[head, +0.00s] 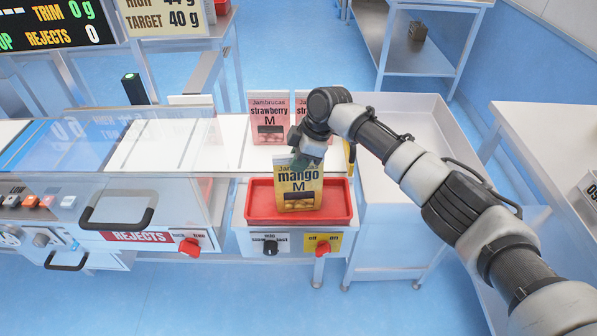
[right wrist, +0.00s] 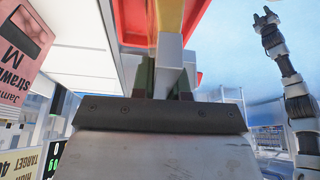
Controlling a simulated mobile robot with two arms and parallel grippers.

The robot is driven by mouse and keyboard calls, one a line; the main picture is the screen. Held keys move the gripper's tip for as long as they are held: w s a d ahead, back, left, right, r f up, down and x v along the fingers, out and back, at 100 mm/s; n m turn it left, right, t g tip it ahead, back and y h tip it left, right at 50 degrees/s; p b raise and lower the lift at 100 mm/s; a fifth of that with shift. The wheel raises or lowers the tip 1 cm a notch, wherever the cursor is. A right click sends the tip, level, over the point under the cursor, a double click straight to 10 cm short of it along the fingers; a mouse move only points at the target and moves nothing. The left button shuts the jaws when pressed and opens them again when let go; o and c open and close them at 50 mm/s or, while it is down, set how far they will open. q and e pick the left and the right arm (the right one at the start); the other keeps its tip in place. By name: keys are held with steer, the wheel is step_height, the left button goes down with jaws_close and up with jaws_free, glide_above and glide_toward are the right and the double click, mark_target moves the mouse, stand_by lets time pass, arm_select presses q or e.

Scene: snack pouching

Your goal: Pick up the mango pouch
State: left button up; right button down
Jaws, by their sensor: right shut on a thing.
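The yellow mango pouch (head: 298,190) stands upright in front of or over the red tray (head: 340,214) in the head view. My right gripper (head: 309,150) comes down from above and is shut on its top edge. I cannot tell whether its bottom touches the tray floor. In the right wrist view the fingers (right wrist: 172,75) close on the thin yellow edge of the mango pouch (right wrist: 170,16), with the red tray (right wrist: 134,22) beyond. My left gripper (right wrist: 265,18) is small at the upper right there, its fingers apart and empty; it is out of the head view.
Two pink strawberry pouches stand on the white belt (head: 235,140) behind the tray; the nearer one (head: 268,112) is clear, the other (head: 303,106) partly hidden by my gripper. A clear-covered machine (head: 150,205) is on the left. An empty white bin (head: 425,125) stands right.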

step_height(320, 180, up, 5)
steer(key=shift+f+b, duration=0.2)
steer(key=shift+b, duration=0.3)
steer(key=s+d+r+b, duration=0.1)
steer(key=s+d+r, duration=0.5)
steer(key=d, duration=0.4)
steer(key=shift+r, duration=0.4)
